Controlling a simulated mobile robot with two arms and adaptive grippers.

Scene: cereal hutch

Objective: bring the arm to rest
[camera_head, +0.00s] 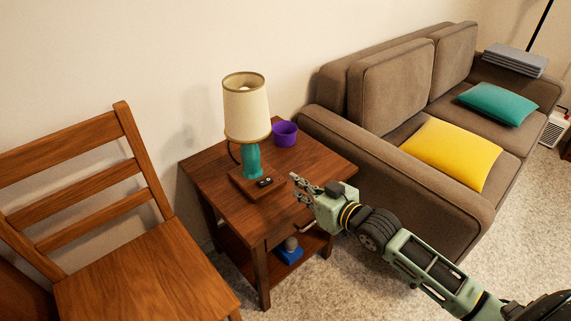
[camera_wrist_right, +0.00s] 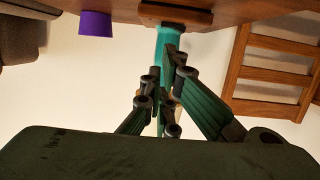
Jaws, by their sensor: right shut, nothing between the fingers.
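My right gripper (camera_head: 297,185) is shut and empty. In the head view it hangs over the front right part of the wooden side table, pointing left toward the base of the lamp (camera_head: 246,110). My right arm (camera_head: 410,262) reaches in from the lower right. In the right wrist view the picture is upside down, and the closed fingers (camera_wrist_right: 163,106) point toward the teal lamp stem (camera_wrist_right: 166,40). I cannot tell whether the fingertips touch anything. My left gripper is in neither view.
The side table (camera_head: 215,170) carries the lamp and a purple cup (camera_head: 285,134). A blue object (camera_head: 289,252) sits on its lower shelf. A wooden chair (camera_head: 150,270) stands left. A brown sofa (camera_head: 400,175) with yellow (camera_head: 452,152) and teal (camera_head: 497,103) cushions stands right.

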